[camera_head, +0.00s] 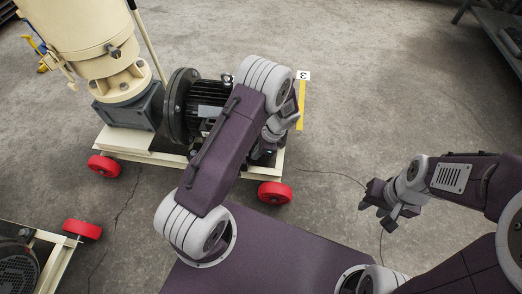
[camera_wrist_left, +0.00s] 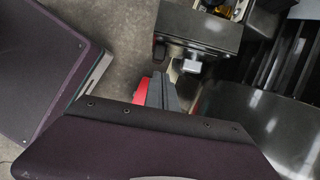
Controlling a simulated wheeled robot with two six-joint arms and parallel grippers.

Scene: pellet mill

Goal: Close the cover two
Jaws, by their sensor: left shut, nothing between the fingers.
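My left gripper (camera_head: 272,138) is at the near right end of the black motor (camera_head: 208,105), partly hidden by my own arm in the head view. In the left wrist view, the left gripper (camera_wrist_left: 160,90) has its fingers shut and empty. Just beyond the fingertips is a dark box (camera_wrist_left: 200,28) with a small light grey tab (camera_wrist_left: 192,64) on its near edge; brass-coloured parts show inside it. I cannot tell which part is cover two. My right gripper (camera_head: 383,212) is open and empty over the floor at right.
The cream mill body (camera_head: 80,30) stands left of the motor on a cream wheeled frame (camera_head: 140,152) with red wheels (camera_head: 104,166). A second machine (camera_head: 20,262) is at lower left.

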